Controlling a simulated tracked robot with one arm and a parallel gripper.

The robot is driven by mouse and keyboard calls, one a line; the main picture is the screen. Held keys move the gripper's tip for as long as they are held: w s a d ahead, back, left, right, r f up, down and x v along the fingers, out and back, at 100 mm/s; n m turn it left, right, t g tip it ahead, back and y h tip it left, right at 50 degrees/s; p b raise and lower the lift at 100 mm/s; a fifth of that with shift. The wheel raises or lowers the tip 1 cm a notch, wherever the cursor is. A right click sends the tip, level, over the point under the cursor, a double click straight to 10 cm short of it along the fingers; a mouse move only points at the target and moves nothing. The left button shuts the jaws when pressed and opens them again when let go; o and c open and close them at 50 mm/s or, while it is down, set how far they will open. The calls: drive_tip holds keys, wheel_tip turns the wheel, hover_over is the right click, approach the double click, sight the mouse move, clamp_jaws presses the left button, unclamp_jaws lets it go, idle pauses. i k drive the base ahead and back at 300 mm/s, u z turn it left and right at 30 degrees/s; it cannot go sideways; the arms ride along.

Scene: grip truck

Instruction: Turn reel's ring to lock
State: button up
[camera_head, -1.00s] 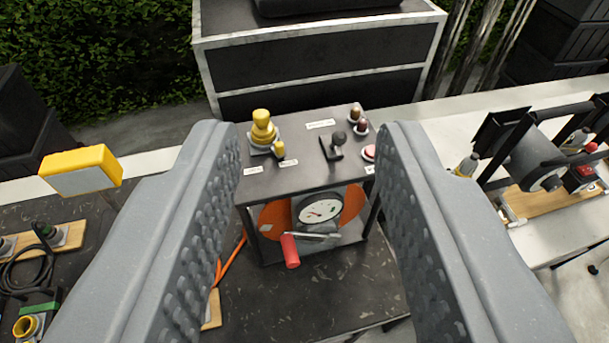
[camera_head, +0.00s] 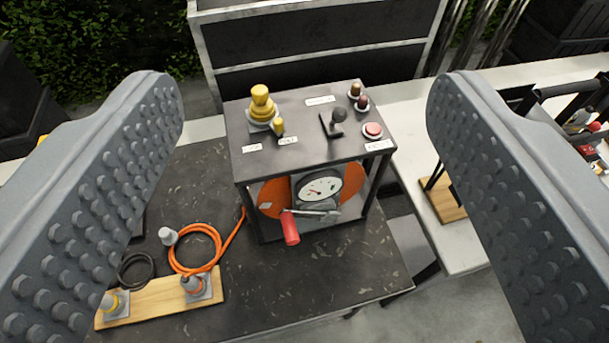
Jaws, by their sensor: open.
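The reel (camera_head: 357,192) is an orange drum inside a black box frame on the dark table. A round white gauge (camera_head: 319,189) and a crank with a red handle (camera_head: 290,228) are on its front. A stepped yellow fitting (camera_head: 261,105) stands upright on the frame's top, with a small yellow knob (camera_head: 277,127) beside it. I cannot tell which part is the ring; labels are too small to read. My gripper (camera_head: 305,130) is open and empty, its studded fingers wide apart on either side of the box, touching nothing visible.
A wooden board (camera_head: 160,300) with fittings and an orange hose (camera_head: 194,252) lie at left. The dark table (camera_head: 290,285) is clear in front.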

sight(276, 124)
drive_tip(key=z, duration=0.05)
drive_tip(key=k, duration=0.6)
drive_tip(key=u, duration=0.4)
drive_tip(key=i, duration=1.5)
drive_tip(key=z, duration=0.45)
